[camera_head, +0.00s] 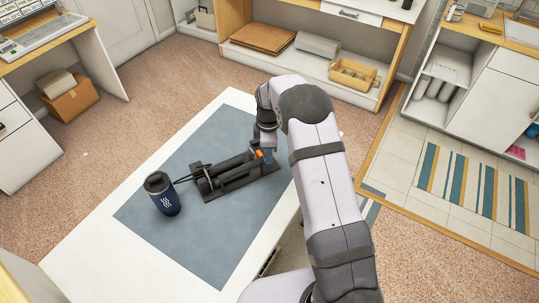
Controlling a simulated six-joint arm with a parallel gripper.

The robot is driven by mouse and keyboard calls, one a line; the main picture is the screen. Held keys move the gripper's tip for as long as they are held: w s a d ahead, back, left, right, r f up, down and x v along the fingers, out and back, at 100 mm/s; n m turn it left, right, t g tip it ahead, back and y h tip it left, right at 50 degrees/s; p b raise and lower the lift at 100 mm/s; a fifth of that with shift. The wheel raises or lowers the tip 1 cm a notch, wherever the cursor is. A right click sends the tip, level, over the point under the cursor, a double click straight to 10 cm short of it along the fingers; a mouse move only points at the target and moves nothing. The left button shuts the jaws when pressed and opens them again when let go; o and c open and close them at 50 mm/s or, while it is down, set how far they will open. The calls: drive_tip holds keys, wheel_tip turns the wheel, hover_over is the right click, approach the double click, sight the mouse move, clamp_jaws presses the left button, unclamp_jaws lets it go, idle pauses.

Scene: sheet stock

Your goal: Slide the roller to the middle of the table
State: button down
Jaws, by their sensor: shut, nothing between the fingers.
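The roller (228,178) appears to be the long black device lying on the blue-grey mat of the white table (85,254). It has a flat bar-like base, and thin dark rods stick out from its left end. My gripper (266,154) reaches down at the right end of the roller, beside a small orange part. It is shut and holds nothing. The fingertips are small and partly merge with the dark shape, so I cannot tell whether they touch the roller.
A dark blue tumbler (163,197) with white wavy marks stands upright close to the roller's left end. The mat (213,247) is bare in front of and behind the roller. My arm covers the table's right edge. Shelves and cabinets stand well away on the floor.

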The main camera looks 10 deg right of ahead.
drive_tip(key=a, duration=0.3)
drive_tip(key=shift+w+a+b, duration=0.3)
drive_tip(key=shift+w+a, duration=0.05)
drive_tip(key=shift+w, duration=0.05)
drive_tip(key=shift+d, duration=0.25)
drive_tip(key=shift+s+d, duration=0.2)
drive_tip(key=shift+d, duration=0.4)
drive_tip(key=d, duration=0.3)
wheel_tip(320, 180, up, 10)
drive_tip(key=b, duration=0.3)
hover_over(259, 156)
drive_tip(key=s+d, duration=0.3)
drive_tip(key=s, duration=0.2)
drive_tip(key=shift+a, duration=0.1)
